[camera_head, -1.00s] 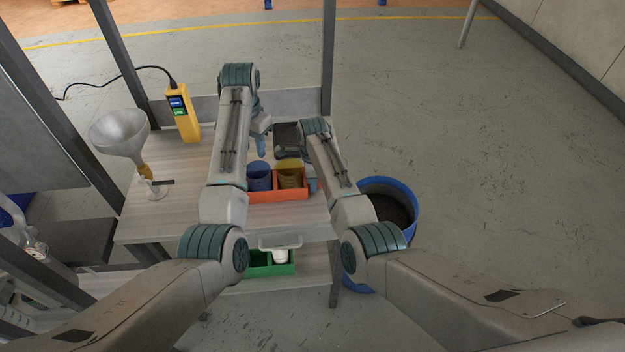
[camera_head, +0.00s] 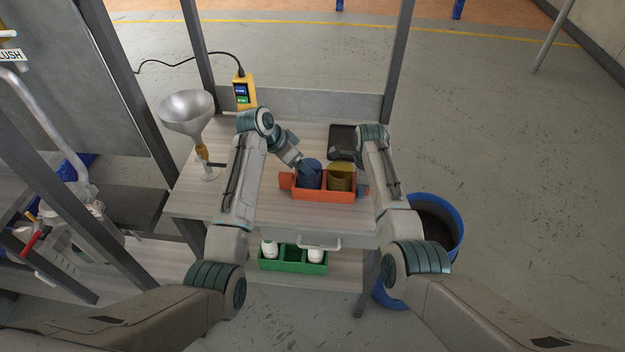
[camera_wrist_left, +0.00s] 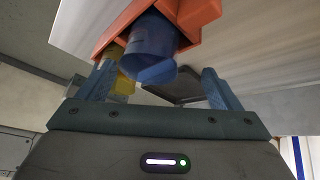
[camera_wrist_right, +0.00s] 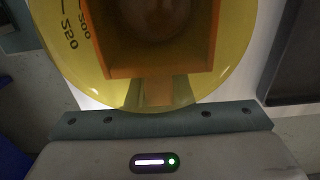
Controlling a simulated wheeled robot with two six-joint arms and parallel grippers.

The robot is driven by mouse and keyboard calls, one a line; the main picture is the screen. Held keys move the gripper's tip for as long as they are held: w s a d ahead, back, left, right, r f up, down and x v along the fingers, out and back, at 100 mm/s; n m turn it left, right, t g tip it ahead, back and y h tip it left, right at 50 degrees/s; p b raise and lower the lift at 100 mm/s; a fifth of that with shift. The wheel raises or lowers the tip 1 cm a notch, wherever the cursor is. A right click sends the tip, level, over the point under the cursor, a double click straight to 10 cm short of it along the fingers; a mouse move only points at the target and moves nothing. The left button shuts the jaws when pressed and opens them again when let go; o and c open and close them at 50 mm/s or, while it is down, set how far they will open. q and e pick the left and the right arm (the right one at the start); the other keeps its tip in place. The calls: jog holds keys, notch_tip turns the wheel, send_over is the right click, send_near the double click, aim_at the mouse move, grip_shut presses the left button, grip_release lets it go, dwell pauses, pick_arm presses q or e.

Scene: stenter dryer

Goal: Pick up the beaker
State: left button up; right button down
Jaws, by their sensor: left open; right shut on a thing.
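A blue beaker (camera_head: 308,174) and a yellow beaker (camera_head: 340,178) stand side by side in the orange tray (camera_head: 324,195) on the table. My right gripper (camera_head: 355,173) is shut on the yellow beaker's near wall. The translucent yellow beaker fills much of the right wrist view (camera_wrist_right: 90,60), with the tray's square compartment showing through it; I cannot tell whether it is raised. My left gripper (camera_head: 300,163) is open close to the blue beaker. In the left wrist view the blue beaker (camera_wrist_left: 150,48) lies ahead, between the spread fingers.
A funnel on a stand (camera_head: 188,115) and a yellow meter (camera_head: 244,92) are at the table's left. A dark flat device (camera_head: 342,142) lies behind the tray. A green crate (camera_head: 292,265) with white bottles is on the lower shelf. A blue bin (camera_head: 452,215) stands right.

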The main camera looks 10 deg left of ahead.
pick_arm(q)
jog(key=s+a+m+t+h, duration=0.1)
jog(key=s+a+t+h, duration=0.3)
jog(key=s+a+h, duration=0.15)
send_near(319, 167)
jog(key=shift+t, duration=0.3)
jog(key=x, duration=0.7)
jog(key=shift+s+f, duration=0.2)
jog(key=shift+a, duration=0.1)
jog(key=shift+c, duration=0.3)
jog(key=c, duration=1.3)
jog(key=shift+o, duration=0.2)
notch_tip(319, 167, up, 10)
pick_arm(e)
jog(key=c, duration=1.2)
grip_release()
